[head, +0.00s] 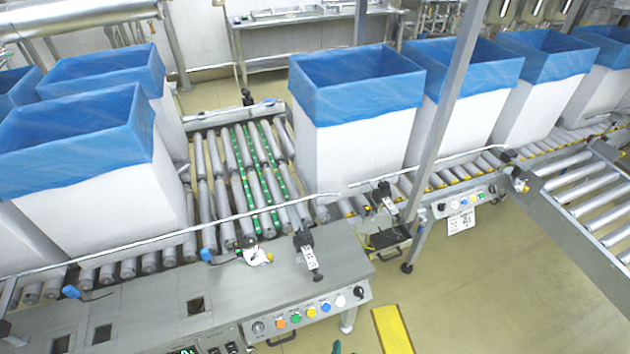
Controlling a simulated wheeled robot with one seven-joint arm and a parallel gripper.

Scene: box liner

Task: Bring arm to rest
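My arm and gripper cannot be made out in the head view. A small teal shape (337,347) shows at the bottom edge, too little of it to tell what it is. White boxes with blue liners folded over their rims stand upright on a roller conveyor. One box (362,140) is in the middle, another (85,200) is at the left, and several more stand behind and to the right. The liners are open at the top.
The roller conveyor (222,170) has a bare stretch between the left and middle boxes. A grey control panel (300,312) with coloured buttons is at the front. A metal post (445,110) rises right of centre. Yellow floor (500,285) lies clear at lower right.

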